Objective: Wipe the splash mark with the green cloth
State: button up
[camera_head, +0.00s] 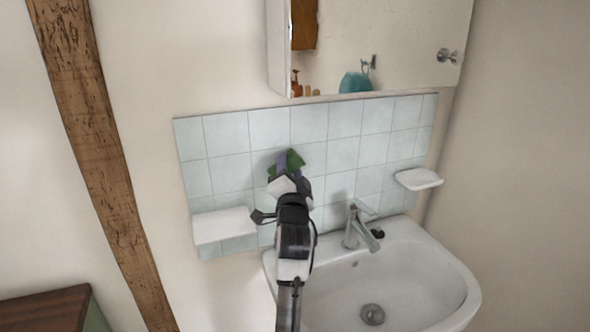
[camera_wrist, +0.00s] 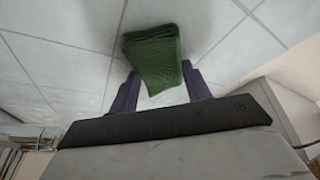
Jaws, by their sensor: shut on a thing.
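The green cloth (camera_head: 293,158) is a small folded pad at the tiled wall (camera_head: 227,134) above the basin. In the wrist view the cloth (camera_wrist: 153,58) sits between the two purple fingers of my gripper (camera_wrist: 158,90), which is shut on it. In the head view my gripper (camera_head: 284,170) points at the tiles, with the cloth at its tip. The cloth looks close to or against the tiles; contact cannot be told for sure. No splash mark shows on the visible tiles; the arm and cloth hide part of them.
A white ledge (camera_head: 224,225) juts out left of my arm. A white basin (camera_head: 415,280) with a tap (camera_head: 357,226) stands below right. A soap dish (camera_head: 419,179) is on the right wall side. A mirrored cabinet (camera_head: 415,35) hangs above. Bare tiles lie either side of the cloth.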

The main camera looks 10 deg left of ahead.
aim_at(303, 157)
jog(key=shift+s+a+r, duration=0.1)
jog(key=shift+a+r, duration=0.25)
jog(key=shift+a, duration=0.05)
jog(key=shift+w+d, duration=0.4)
jog(key=shift+d, duration=0.3)
jog(key=shift+c, duration=0.4)
jog(key=shift+w+d+f, duration=0.1)
jog(key=shift+w+d, duration=0.25)
jog(key=shift+d, duration=0.25)
jog(key=shift+w+d, duration=0.35)
jog(key=shift+d, duration=0.25)
jog(key=shift+s+a+p, duration=0.2)
jog(key=shift+s+a, duration=0.35)
jog(key=shift+a, duration=0.3)
jog(key=shift+s+a+p, duration=0.15)
jog(key=shift+s+a, duration=0.4)
jog(key=shift+a, duration=0.3)
jog(key=shift+s+d, duration=0.55)
jog(key=shift+s, duration=0.3)
jog(key=shift+s+d, duration=0.55)
jog(key=shift+s, duration=0.25)
jog(key=shift+s+d, duration=0.55)
jog(key=shift+s, duration=0.3)
jog(key=shift+s+d, duration=0.45)
jog(key=shift+s, duration=0.15)
jog(key=shift+s+d, duration=0.4)
jog(key=shift+s, duration=0.2)
